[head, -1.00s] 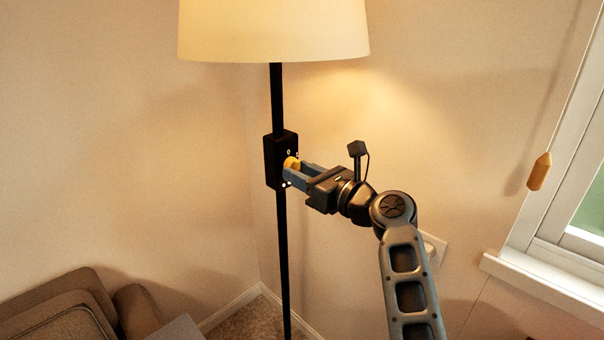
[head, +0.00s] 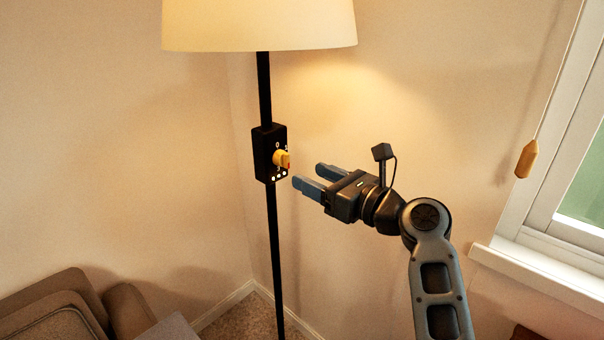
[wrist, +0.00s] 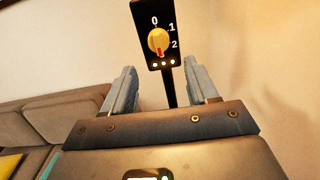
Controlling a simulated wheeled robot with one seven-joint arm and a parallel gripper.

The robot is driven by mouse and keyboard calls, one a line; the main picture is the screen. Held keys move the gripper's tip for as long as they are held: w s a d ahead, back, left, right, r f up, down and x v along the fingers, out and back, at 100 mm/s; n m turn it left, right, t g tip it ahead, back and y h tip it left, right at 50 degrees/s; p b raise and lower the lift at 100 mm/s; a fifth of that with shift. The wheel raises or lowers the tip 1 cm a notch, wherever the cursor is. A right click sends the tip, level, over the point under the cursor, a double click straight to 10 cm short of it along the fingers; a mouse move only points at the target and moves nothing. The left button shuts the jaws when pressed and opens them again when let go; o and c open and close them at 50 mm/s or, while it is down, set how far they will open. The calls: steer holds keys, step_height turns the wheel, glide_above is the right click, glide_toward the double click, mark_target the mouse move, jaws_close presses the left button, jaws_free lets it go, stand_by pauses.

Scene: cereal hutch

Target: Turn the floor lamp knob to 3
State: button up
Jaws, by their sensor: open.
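The floor lamp's black control box (head: 262,152) sits on its pole, with a yellow knob (head: 281,159) on the face. In the wrist view the knob (wrist: 159,40) has a red mark pointing down. The labels 0, 1 and 2 show around it; a 3 cannot be made out there. Small lights glow in a row below the knob. The lampshade (head: 260,25) is lit. My gripper (head: 307,175) is open and empty, to the right of the box and apart from the knob. In the wrist view the knob lies beyond the gap between the fingers (wrist: 160,70).
A brown sofa (head: 60,305) stands at the lower left. A window (head: 560,200) with a hanging wooden cord pull (head: 526,159) is at the right. Walls meet behind the lamp pole. The space between my gripper and the box is clear.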

steer(key=shift+s+d, duration=0.35)
steer(key=shift+d, duration=0.05)
steer(key=s+d+f+n+t+h, duration=0.1)
steer(key=s+d+f+n+h, duration=0.25)
steer(key=s+d+f, duration=0.5)
steer(key=s+d+f+n+t+h, duration=0.15)
steer(key=s+d+f+h, duration=0.35)
steer(key=f, duration=0.6)
steer(key=s+d+f+n+h, duration=0.1)
steer(key=s+d+f+n, duration=0.15)
steer(key=s, duration=0.25)
steer(key=s+d+f+n+h, duration=0.1)
steer(key=s+d+n, duration=0.15)
steer(key=s, duration=0.25)
steer(key=s+d+r+n+h, duration=0.1)
steer(key=s+d+n, duration=0.25)
steer(key=s, duration=0.45)
steer(key=s+d+r+n+h, duration=0.15)
steer(key=s+n, duration=0.25)
steer(key=s, duration=0.4)
steer(key=s+a+r+n+t+h, duration=0.1)
steer(key=s+r+n, duration=0.7)
steer(key=s, duration=0.5)
steer(key=shift+r, duration=0.55)
